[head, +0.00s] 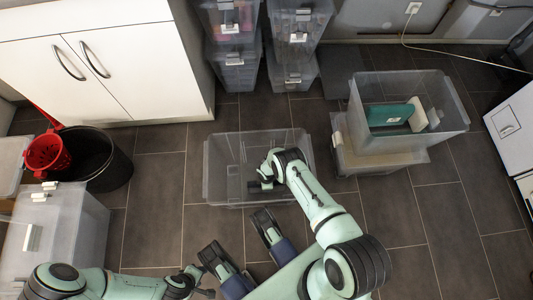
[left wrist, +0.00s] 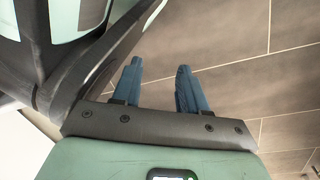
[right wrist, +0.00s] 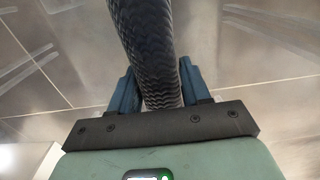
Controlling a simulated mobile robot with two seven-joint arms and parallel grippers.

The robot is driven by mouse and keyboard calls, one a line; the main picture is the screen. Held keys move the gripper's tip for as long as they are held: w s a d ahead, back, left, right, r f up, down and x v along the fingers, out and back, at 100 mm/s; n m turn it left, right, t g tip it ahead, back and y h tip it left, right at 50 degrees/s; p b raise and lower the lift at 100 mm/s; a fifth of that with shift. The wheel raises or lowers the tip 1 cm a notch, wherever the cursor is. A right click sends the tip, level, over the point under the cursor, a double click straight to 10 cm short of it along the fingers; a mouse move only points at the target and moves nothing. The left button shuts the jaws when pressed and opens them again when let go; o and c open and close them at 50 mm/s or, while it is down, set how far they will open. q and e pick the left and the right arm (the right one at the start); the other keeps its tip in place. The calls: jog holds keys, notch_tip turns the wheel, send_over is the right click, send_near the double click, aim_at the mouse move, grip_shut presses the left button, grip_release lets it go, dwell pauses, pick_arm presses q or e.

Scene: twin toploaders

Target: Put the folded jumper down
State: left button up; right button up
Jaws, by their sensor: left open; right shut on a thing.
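The folded jumper (right wrist: 146,45) shows in the right wrist view as a thick, dark grey roll with a zigzag knit. My right gripper (right wrist: 158,85) is shut on it, one blue finger on each side. In the head view my right arm reaches over an open clear tub (head: 214,165) on the floor. The arm's dark end hides the right fingers and most of what they hold, so I cannot tell whether the jumper touches the tub's bottom. My left gripper (head: 238,236) is open and empty in front of the tub; the left wrist view shows bare floor between its fingers (left wrist: 158,75).
Another clear tub (head: 450,110) with a teal item (head: 389,115) stands on a lidded box (head: 365,160) at right. Stacked clear boxes (head: 238,65) stand behind. A white cabinet (head: 130,60), black bucket (head: 112,165) and red basket (head: 46,153) are at left. Floor at right is open.

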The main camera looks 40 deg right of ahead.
jog(key=shift+f, duration=0.1)
jog(key=o, duration=1.3)
pick_arm(q)
jog(key=shift+s+f, duration=0.2)
jog(key=shift+s, duration=0.1)
pick_arm(e)
notch_tip(320, 180, up, 9)
jog(key=p, duration=0.4)
notch_tip(320, 180, up, 2)
jog(key=shift+r+p, duration=0.25)
jog(key=shift+p, duration=0.15)
pick_arm(q)
jog(key=w+d+r+t, duration=0.2)
jog(key=w+r, duration=0.4)
jog(key=r, duration=0.2)
jog(key=shift+m, duration=0.3)
pick_arm(e)
jog(key=shift+r, duration=0.4)
pick_arm(q)
jog(key=shift+d, duration=0.1)
